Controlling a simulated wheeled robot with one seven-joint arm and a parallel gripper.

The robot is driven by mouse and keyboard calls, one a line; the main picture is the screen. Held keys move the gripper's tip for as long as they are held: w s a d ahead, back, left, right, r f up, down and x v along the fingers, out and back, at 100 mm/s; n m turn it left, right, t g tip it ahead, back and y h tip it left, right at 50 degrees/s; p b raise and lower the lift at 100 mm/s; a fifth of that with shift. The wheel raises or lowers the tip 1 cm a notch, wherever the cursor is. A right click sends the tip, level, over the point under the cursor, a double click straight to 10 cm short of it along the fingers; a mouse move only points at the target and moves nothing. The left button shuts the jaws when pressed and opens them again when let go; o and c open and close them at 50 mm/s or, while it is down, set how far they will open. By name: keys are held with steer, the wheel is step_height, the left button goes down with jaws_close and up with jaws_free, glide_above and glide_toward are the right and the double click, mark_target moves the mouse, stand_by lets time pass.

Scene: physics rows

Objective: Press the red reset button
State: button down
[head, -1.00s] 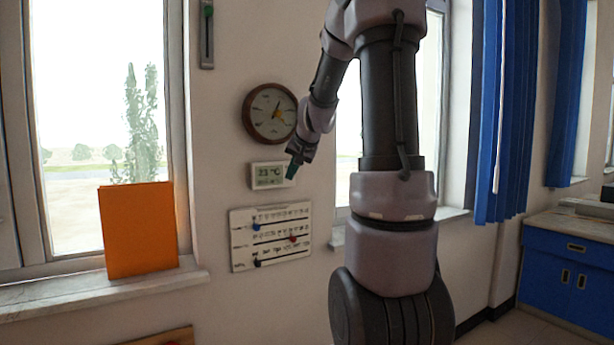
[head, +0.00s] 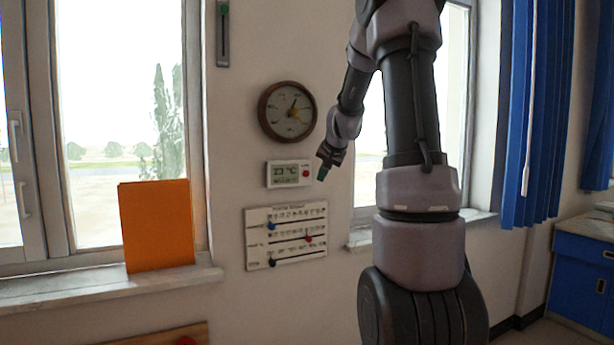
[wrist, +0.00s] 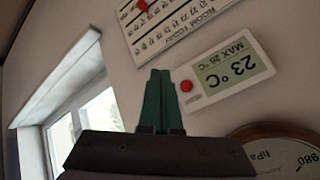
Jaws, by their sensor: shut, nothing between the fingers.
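A small red button (head: 306,173) sits at the right end of a white wall thermometer (head: 268,175) reading 23 °C. In the wrist view the red button (wrist: 186,86) is at the end of the upside-down thermometer (wrist: 237,71). My gripper (head: 322,175) is just right of the button in the head view, with its green fingers pointing down and left. In the wrist view my gripper (wrist: 160,76) is shut and empty, its fingertips just left of the button. The button is fully visible; I see no contact, and the gap to the wall is hard to judge.
A round brown barometer (head: 287,111) hangs above the thermometer. A white slider calendar board (head: 286,234) hangs below it. Windows flank this wall strip. An orange folder (head: 157,226) stands on the left sill. A red object (head: 187,341) is partly cut off at the bottom.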

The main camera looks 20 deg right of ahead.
steer(key=w, duration=0.7)
steer(key=shift+a, duration=0.15)
steer(key=shift+w, duration=0.2)
stand_by(1.7)
steer(key=shift+w, duration=0.3)
steer(key=shift+w, duration=0.35)
stand_by(0.5)
steer(key=shift+s, duration=0.8)
steer(key=shift+s, duration=0.1)
steer(key=shift+s, duration=2.4)
